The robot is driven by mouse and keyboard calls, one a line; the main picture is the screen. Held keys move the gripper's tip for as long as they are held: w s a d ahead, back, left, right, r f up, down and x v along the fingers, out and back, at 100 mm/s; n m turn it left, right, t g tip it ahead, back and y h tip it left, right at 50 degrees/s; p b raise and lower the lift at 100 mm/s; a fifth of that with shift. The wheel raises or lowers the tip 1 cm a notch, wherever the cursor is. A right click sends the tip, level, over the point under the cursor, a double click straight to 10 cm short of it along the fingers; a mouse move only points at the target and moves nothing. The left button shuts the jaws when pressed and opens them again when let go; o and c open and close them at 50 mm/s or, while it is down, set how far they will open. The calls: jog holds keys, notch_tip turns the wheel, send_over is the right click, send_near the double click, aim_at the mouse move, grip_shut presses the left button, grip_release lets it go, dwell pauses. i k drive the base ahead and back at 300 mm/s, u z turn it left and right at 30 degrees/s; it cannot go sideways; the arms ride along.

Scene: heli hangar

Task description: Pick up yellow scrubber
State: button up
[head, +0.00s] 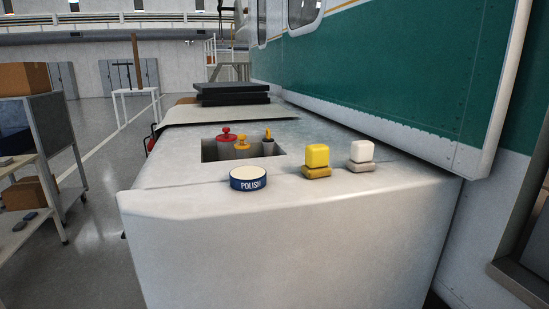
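The yellow scrubber (317,161) stands upright on the front part of the grey-white bench top in the head view. It has a bright yellow block on top and a darker yellow base. A similar white scrubber (361,156) with a tan base stands just to its right, a small gap apart. My gripper is not in view.
A blue polish tin (248,179) sits left of the yellow scrubber on the bench (290,235). Behind is a recess holding red and yellow knobbed items (242,144). Black slabs (232,93) lie farther back. A green-white helicopter body (400,75) overhangs the right side.

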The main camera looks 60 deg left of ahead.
aim_at(317, 156)
jog(key=u, duration=1.6)
